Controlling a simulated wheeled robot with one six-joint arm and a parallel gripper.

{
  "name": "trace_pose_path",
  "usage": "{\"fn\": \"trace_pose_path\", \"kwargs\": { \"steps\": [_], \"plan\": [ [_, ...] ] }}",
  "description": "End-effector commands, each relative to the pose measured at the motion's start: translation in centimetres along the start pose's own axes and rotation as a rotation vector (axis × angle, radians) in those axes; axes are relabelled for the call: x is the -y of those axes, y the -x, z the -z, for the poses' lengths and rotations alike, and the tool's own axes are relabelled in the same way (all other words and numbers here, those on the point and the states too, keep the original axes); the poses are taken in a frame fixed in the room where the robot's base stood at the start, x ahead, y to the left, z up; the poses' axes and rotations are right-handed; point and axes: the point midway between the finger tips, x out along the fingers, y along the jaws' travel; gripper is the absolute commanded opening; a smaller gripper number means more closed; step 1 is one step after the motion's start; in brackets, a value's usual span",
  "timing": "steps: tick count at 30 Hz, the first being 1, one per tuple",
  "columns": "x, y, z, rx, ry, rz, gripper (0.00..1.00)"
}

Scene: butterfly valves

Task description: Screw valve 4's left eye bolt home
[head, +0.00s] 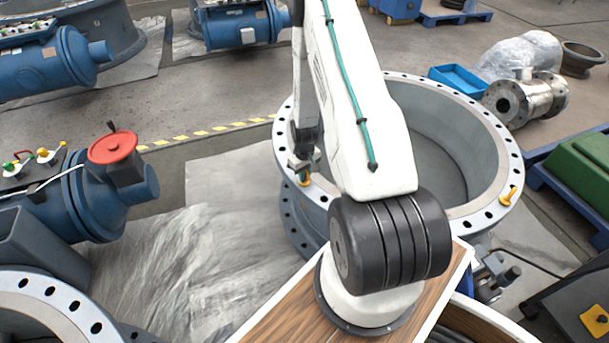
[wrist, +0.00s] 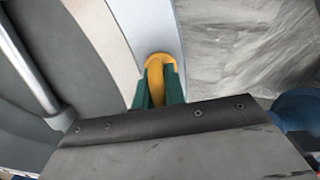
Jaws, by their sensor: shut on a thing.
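The valve (head: 440,90) is a large grey ring with a drilled flange, standing in the middle of the head view. My gripper (head: 304,170) is at the left side of its flange. In the wrist view my gripper (wrist: 158,88) has its green fingers shut on a yellow eye bolt (wrist: 159,62), which stands at the flange rim (wrist: 155,22). A bit of this left eye bolt shows in the head view (head: 305,180). How deep its thread sits is hidden. A second yellow eye bolt (head: 509,195) stands on the right side of the flange.
A blue actuator with a red handwheel (head: 113,147) stands at left. Another grey flange (head: 50,305) is at the lower left. Plastic sheeting (head: 225,230) covers the floor left of the valve. A green case (head: 585,170) and a blue tray (head: 458,79) are at right.

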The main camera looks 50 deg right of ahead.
Motion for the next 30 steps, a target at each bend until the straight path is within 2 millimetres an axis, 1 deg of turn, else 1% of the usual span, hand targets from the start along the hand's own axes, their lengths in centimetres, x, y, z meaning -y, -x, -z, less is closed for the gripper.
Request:
{"fn": "trace_pose_path", "kwargs": {
  "steps": [8,30],
  "plan": [
    [-0.02,0.06,0.06,-0.001,-0.221,-0.001,0.00],
    [0.05,0.09,0.17,-0.003,-0.926,0.000,0.00]
  ]
}}
